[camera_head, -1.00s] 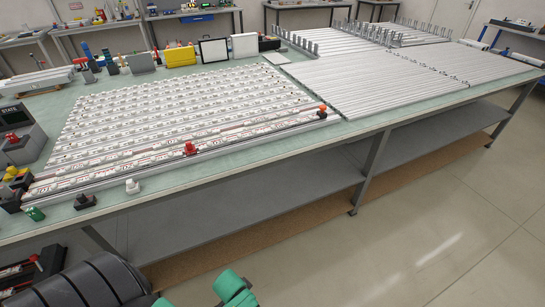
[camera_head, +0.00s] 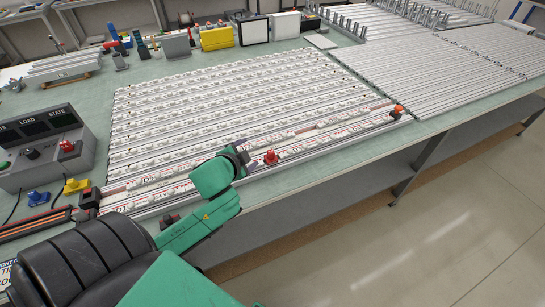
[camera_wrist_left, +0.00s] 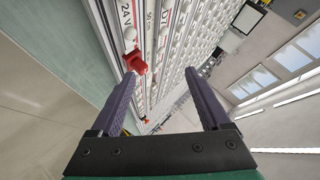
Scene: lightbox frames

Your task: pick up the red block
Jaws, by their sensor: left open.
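The red block (camera_head: 271,157) stands on the front rail of the table, near its front edge. It also shows in the left wrist view (camera_wrist_left: 134,63), just beyond the tip of the left-hand finger and off-centre in the jaw gap. My left gripper (camera_head: 240,158) is close to the left of the block in the head view. Its two dark fingers (camera_wrist_left: 161,76) are spread apart with nothing between them. I cannot tell the exact gap between fingertip and block. My right gripper is not in view.
An orange-red piece (camera_head: 397,112) sits at the right end of the rail. White labelled rails (camera_head: 230,100) cover the table middle. A grey control box (camera_head: 45,150) with a red knob stands at left. A yellow box (camera_head: 217,38) stands at the back.

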